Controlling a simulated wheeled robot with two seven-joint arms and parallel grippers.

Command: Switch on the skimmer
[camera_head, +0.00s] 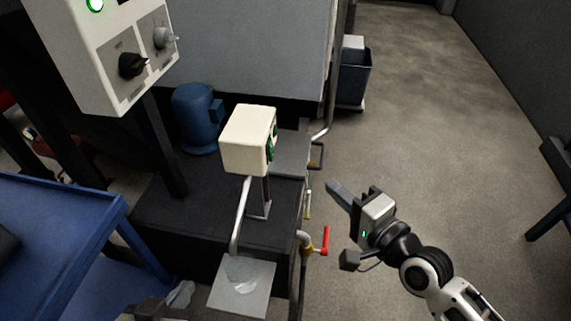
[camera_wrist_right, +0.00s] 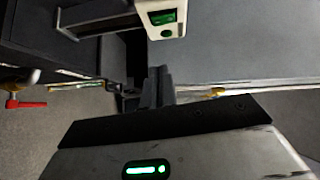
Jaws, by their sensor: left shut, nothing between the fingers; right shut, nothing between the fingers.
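The skimmer is a cream box (camera_head: 246,139) on a short post above the dark tank. Its green switch face (camera_head: 272,143) points right and is seen edge-on in the head view. In the right wrist view the box (camera_wrist_right: 181,20) shows at the top with a green rectangle (camera_wrist_right: 163,17) and a round green button (camera_wrist_right: 166,33). My right gripper (camera_head: 335,190) is shut and empty, right of the box and apart from it. Its fingers (camera_wrist_right: 158,85) point toward the box in the wrist view. My left gripper (camera_head: 184,291) is at the bottom edge, partly cut off, shut and empty.
A red-handled valve (camera_head: 325,241) stands at the tank's right edge, below my right gripper. A control panel (camera_head: 135,62) with two knobs hangs upper left. A blue table (camera_head: 60,225) is at left. Floor at right is open.

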